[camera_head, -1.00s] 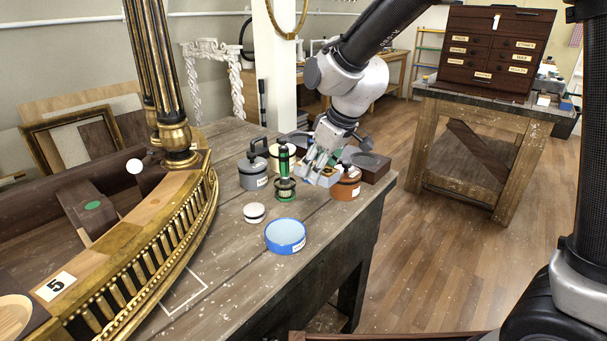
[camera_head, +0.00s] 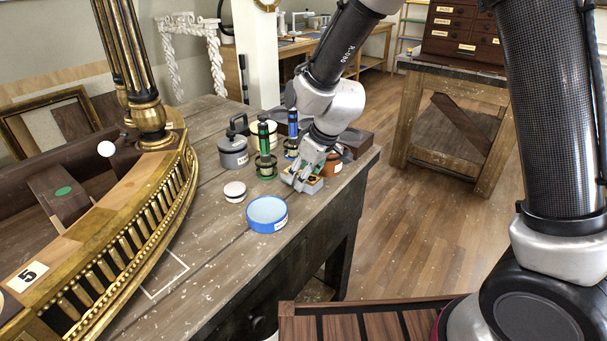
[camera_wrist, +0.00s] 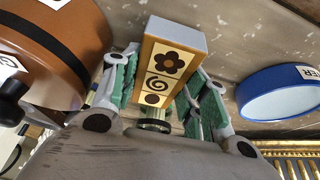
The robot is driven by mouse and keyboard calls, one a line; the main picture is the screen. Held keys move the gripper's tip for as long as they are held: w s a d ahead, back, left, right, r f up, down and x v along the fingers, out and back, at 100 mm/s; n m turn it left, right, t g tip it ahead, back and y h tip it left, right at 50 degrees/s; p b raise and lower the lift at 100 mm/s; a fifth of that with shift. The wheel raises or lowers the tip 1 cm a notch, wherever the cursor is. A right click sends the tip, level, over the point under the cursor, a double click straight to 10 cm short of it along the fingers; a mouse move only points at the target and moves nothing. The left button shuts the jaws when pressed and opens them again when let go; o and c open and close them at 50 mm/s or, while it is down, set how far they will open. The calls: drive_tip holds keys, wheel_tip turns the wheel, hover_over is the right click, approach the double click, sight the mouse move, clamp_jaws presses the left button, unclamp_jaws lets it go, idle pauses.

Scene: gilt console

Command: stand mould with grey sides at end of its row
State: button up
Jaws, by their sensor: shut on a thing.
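My gripper (camera_head: 303,176) is shut on a mould (camera_head: 312,187), low over the right side of the workbench. In the wrist view the mould (camera_wrist: 166,65) is a block with a tan face carrying a dark flower, a spiral and a dot. I cannot make out a row of other moulds. A white rectangle outline (camera_head: 182,266) is marked on the bench beside the gilt console (camera_head: 112,218).
Around my gripper stand a green-handled tool (camera_head: 265,142), a blue-topped one (camera_head: 292,128), a grey canister (camera_head: 232,153) and a brown pot (camera_head: 332,165). A blue round tin (camera_head: 267,214) and small white-lidded tin (camera_head: 235,191) are in front. Bench left of them is clear.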

drive_tip(key=shift+f, duration=0.1)
drive_tip(key=o, duration=1.1)
drive_tip(key=v, duration=1.2)
drive_tip(key=shift+r, duration=0.2)
drive_tip(key=s+d+r+m, duration=0.2)
drive_tip(key=s+d+r, duration=0.1)
drive_tip(key=d, duration=0.5)
drive_tip(key=s+d+r+m+t+h, duration=0.1)
drive_tip(key=s+d+r+m, duration=0.2)
drive_tip(key=d, duration=0.6)
drive_tip(key=s+d+r+m+h, duration=0.1)
drive_tip(key=s+d+r+m, duration=0.1)
drive_tip(key=s+d, duration=0.5)
drive_tip(key=shift+d+r+m, duration=0.3)
drive_tip(key=shift+d+r, duration=0.35)
drive_tip(key=shift+d, duration=0.2)
drive_tip(key=shift+o, duration=0.4)
drive_tip(key=s+d+m+h, duration=0.1)
drive_tip(key=s+d+m, duration=0.1)
drive_tip(key=s+d, duration=0.3)
drive_tip(key=s, duration=0.2)
drive_tip(key=shift+s+m+h, duration=0.25)
drive_tip(key=shift+m+h, duration=0.05)
drive_tip(key=shift+m, duration=0.1)
